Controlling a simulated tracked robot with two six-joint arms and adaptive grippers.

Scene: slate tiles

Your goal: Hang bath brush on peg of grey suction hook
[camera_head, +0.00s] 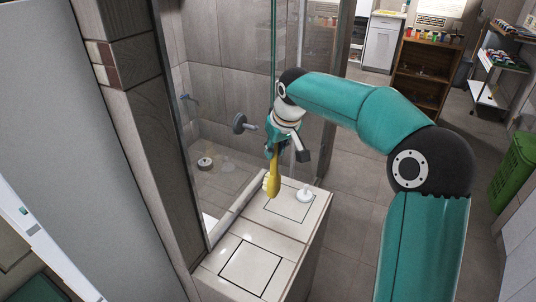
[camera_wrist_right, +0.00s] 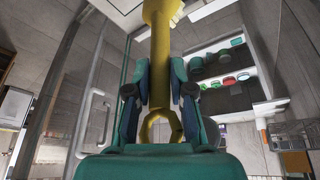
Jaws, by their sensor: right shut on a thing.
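The yellow bath brush (camera_head: 274,178) hangs head down from my right gripper (camera_head: 275,147), over the tiled ledge. Pale bristles show on the left side of its head. In the right wrist view, the gripper (camera_wrist_right: 158,92) is shut on the yellow handle (camera_wrist_right: 160,60), with the handle's ring end (camera_wrist_right: 160,127) towards the palm. The grey suction hook (camera_head: 240,123) is just left of the gripper, its round base on the left and a short peg pointing right. The brush is apart from the peg. My left gripper is not in view.
A white hook-like piece (camera_head: 305,195) stands on the ledge (camera_head: 290,232), close right of the brush. A glass shower panel (camera_head: 286,45) rises behind the gripper. A round dark item (camera_head: 205,163) lies in the shower. Open floor (camera_head: 350,190) lies to the right.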

